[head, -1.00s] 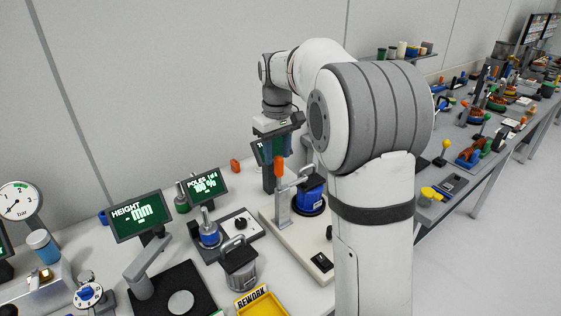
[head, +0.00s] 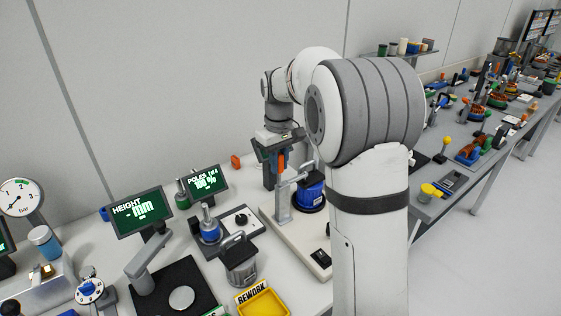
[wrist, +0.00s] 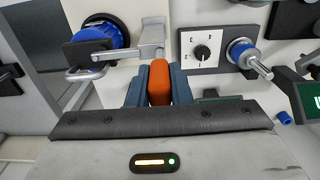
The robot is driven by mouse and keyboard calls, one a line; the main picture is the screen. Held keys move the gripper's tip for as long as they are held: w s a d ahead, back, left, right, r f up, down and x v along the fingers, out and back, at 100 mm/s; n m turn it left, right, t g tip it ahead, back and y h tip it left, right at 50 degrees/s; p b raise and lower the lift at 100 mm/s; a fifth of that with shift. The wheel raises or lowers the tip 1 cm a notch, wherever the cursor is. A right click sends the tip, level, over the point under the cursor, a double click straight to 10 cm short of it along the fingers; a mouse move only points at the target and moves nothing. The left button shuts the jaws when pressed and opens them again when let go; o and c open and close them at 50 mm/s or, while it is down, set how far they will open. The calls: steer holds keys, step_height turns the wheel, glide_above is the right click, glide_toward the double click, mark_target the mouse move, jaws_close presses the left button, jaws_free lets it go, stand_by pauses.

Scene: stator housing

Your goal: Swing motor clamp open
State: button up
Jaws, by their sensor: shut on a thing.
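My gripper (head: 275,158) is shut on the upright orange handle (head: 282,161) of the motor clamp. In the wrist view the orange handle (wrist: 160,82) stands between the two blue-grey fingers (wrist: 158,88). The clamp's grey metal post (head: 283,206) rises from a pale base plate (head: 294,234). Its metal arm (wrist: 128,52) reaches over to the blue motor (head: 312,194), which also shows in the wrist view (wrist: 104,32). I cannot tell whether the clamp arm touches the motor. Part of the handle is hidden by the fingers.
A panel with a black knob (head: 241,219) and a blue part with a metal shaft (head: 209,228) stand left of the clamp. A grey metal housing (head: 239,262) and a yellow rework tray (head: 264,303) are in front. Display screens (head: 207,180) stand behind.

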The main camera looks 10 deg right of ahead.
jaws_close()
steer(key=shift+a, duration=0.15)
steer(key=s+a+f+t+h+b, duration=0.2)
steer(key=a+f+t+h+b, duration=0.2)
steer(key=h+b, duration=0.7)
steer(key=a+b, duration=0.2)
steer(key=b, duration=0.1)
steer(key=shift+s+t+b, duration=0.3)
steer(key=shift+s+b, duration=0.05)
stand_by(0.4)
steer(key=o, duration=0.7)
jaws_free()
steer(key=shift+a, duration=0.1)
steer(key=shift+c, duration=0.2)
